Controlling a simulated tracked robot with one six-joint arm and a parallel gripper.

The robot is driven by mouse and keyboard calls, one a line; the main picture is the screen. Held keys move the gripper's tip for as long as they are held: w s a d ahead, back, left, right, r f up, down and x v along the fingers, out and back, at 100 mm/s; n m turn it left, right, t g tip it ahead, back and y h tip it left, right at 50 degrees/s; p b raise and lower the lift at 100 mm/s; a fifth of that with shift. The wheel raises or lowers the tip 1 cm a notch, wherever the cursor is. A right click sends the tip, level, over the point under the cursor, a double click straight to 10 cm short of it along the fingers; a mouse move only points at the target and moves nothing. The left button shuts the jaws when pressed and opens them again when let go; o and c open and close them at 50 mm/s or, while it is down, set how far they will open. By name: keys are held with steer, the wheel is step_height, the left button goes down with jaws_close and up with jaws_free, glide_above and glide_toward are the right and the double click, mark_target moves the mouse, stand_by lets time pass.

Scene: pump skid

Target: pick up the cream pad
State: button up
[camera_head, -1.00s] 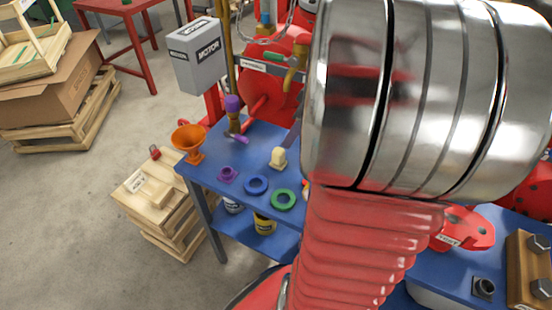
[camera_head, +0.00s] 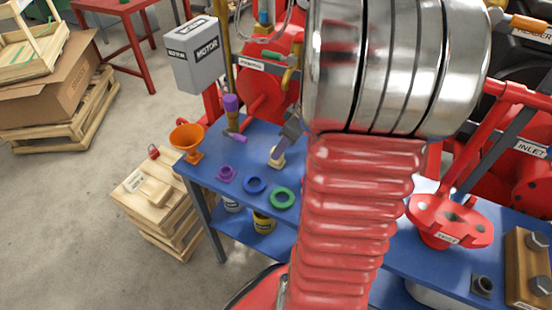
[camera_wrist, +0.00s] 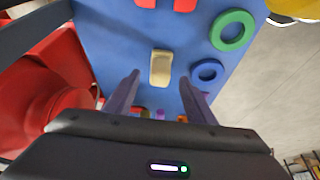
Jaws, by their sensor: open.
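The cream pad (camera_head: 277,160) stands on the blue bench top, behind the blue and green rings in the head view. In the wrist view, the cream pad (camera_wrist: 160,68) lies just beyond the fingertips, centred between them. My gripper (camera_wrist: 160,82) is open and empty, with one dark finger on each side. In the head view, the grey end of my gripper (camera_head: 289,134) is just above and right of the pad and hides part of its top. I cannot tell the exact height gap.
A blue ring (camera_head: 255,185), a green ring (camera_head: 282,198) and a purple block (camera_head: 227,174) lie near the pad. A purple-handled tool (camera_head: 232,112) stands behind. A red flanged part (camera_head: 450,220) is to the right.

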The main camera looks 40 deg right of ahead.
steer(key=shift+w+x, duration=0.2)
steer(key=shift+x, duration=2.2)
steer(key=shift+a+r, duration=0.1)
steer(key=c, duration=1.1)
steer(key=shift+r, duration=0.1)
step_height(320, 180, up, 28)
steer(key=shift+f, duration=0.1)
